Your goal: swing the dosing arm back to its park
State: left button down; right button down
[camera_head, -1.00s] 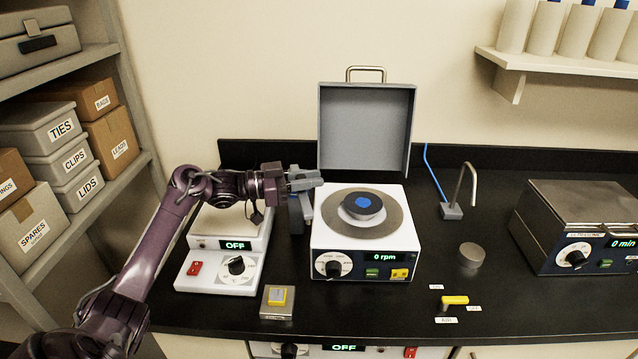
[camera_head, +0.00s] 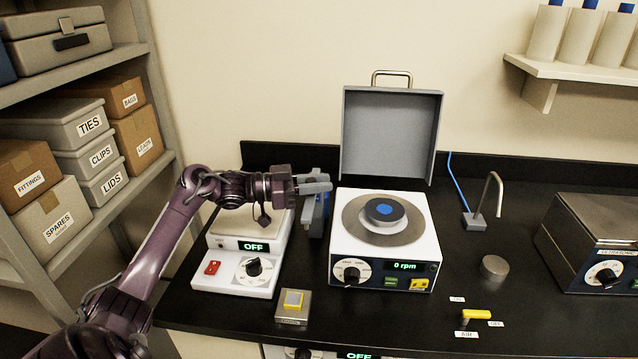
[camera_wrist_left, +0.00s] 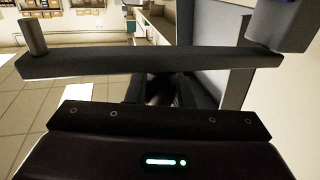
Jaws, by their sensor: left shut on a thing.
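The dosing arm stands in the gap between the hotplate and the spin coater; its dark blue and grey body (camera_head: 317,217) shows below my left gripper. In the left wrist view its long grey bar (camera_wrist_left: 150,63) crosses in front of the gripper, with a round knob at the left end and a blue part at the right. My left gripper (camera_head: 313,184) is shut on the dosing arm, beside the spin coater's left edge. The exact contact is hidden. The spin coater (camera_head: 383,255) has its lid raised and its round chuck uncovered. My right gripper is not in view.
The hotplate (camera_head: 236,272) reads OFF, left of the dosing arm. A small block with a yellow top (camera_head: 293,308) sits in front. A bent metal spout (camera_head: 484,210), a grey disc (camera_head: 494,267) and a yellow-handled valve (camera_head: 475,315) are to the right. Shelving with boxes stands left.

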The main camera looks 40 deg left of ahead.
pick_arm(q)
jog(key=c, duration=1.6)
grip_release()
jog(key=shift+s+d+f, duration=0.1)
jog(key=shift+d+f, duration=0.05)
jog(key=shift+f, duration=0.05)
jog(key=shift+c, duration=0.2)
jog(key=o, duration=0.4)
jog(key=shift+s+r, duration=0.25)
jog(key=shift+w, duration=0.1)
jog(key=shift+a+f, duration=0.15)
jog(key=shift+a, duration=0.1)
jog(key=b+v, duration=0.3)
jog(key=v, duration=0.4)
jog(key=shift+s, duration=0.35)
